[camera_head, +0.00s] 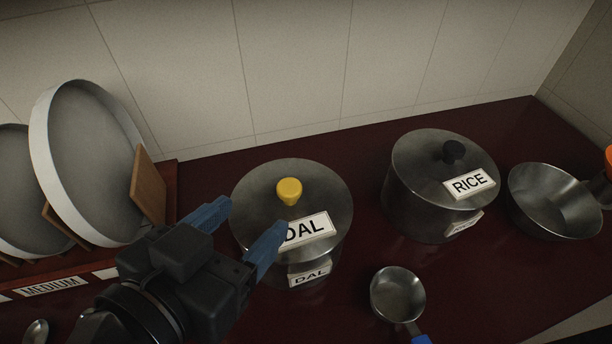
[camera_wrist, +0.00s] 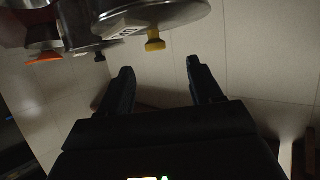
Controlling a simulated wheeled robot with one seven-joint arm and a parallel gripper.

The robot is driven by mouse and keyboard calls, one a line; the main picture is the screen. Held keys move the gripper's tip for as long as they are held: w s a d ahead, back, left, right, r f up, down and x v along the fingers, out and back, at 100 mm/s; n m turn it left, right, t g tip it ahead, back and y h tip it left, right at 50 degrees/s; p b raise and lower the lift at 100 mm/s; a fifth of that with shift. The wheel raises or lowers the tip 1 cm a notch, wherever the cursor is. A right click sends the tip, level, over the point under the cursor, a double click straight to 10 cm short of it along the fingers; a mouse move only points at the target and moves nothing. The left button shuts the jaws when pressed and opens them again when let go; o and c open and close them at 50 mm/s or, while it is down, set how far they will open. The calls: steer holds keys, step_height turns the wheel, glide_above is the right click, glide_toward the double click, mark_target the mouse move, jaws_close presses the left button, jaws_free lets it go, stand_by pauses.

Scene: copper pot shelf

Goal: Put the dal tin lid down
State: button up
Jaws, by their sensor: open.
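The dal tin (camera_head: 307,277) stands on the dark red shelf, with a DAL label on its front. Its round metal lid (camera_head: 262,225) sits on top, with a yellow knob (camera_head: 289,190) and a second DAL label. The lid also shows in the wrist view (camera_wrist: 172,14), with its yellow knob (camera_wrist: 155,42) pointing toward my gripper. My gripper (camera_head: 237,225) is open and empty at the lid's left front. Its blue fingers are apart and the knob is not between them. One finger overlaps the lid's label in the head view.
The rice tin (camera_head: 408,212) with a black-knobbed lid stands to the right. A metal bowl (camera_head: 552,205) is farther right, and a blue-handled ladle (camera_head: 397,294) lies in front. Large pans (camera_head: 36,150) stand in a wooden rack at left. A tiled wall closes the back.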

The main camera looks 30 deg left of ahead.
mark_target(288, 188)
steer(key=shift+x, duration=1.2)
steer(key=x, duration=0.2)
steer(key=p+x, duration=0.1)
steer(key=x, duration=0.2)
steer(key=shift+w+d+p, duration=0.25)
steer(key=shift+w+p, duration=0.15)
steer(key=shift+w, duration=0.05)
steer(key=shift+c, duration=0.2)
steer(key=shift+r, duration=0.1)
jaws_close()
